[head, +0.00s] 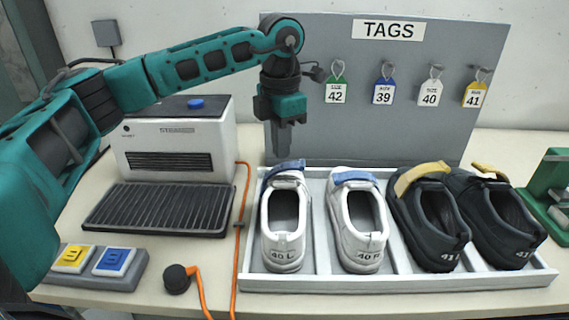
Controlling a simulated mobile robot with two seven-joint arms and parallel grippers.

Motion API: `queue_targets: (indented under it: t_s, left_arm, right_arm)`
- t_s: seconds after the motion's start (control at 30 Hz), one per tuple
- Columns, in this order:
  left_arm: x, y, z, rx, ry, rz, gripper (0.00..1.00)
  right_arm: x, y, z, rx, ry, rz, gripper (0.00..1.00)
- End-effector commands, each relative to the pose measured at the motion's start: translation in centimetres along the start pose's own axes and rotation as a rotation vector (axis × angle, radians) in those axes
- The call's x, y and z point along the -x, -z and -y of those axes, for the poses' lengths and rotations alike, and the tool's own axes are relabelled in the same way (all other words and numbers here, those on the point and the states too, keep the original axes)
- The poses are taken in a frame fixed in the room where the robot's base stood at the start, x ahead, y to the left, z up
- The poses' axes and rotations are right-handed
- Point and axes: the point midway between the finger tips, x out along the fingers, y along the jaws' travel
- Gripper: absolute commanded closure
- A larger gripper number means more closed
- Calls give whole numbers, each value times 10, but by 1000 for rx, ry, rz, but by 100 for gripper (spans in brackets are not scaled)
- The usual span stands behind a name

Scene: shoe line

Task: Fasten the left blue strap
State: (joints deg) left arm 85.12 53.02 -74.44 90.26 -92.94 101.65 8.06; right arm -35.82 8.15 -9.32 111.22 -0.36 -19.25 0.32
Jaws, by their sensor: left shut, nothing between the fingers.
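The left white shoe (283,252), marked 40 L, stands in the left slot of a white tray (400,283). Its blue strap (289,167) is at the far end of the shoe; whether it is pressed down is unclear. The white shoe marked 40 R (361,245) stands to its right, with its own blue strap (355,177) across the far end. My left gripper (281,153) points down just above and behind the left blue strap. It is shut and holds nothing. I cannot tell if its tips touch the strap. My right gripper is not in view.
Two dark shoes (425,225) with yellow straps fill the tray's right side. A grey tag board (440,130) stands close behind. A white steamer (180,145), an orange cable (240,215) and a two-button box (92,266) are left; a green device (550,190) is right.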

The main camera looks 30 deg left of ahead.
Motion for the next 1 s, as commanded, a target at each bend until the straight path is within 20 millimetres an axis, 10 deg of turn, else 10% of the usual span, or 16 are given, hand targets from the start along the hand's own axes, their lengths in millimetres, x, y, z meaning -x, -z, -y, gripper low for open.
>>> queue_targets:
  t_s: [1.0]
  left_arm:
    - [-24, 0, 0, 0, 0, 0, 100]
  right_arm:
    - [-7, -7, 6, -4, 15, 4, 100]
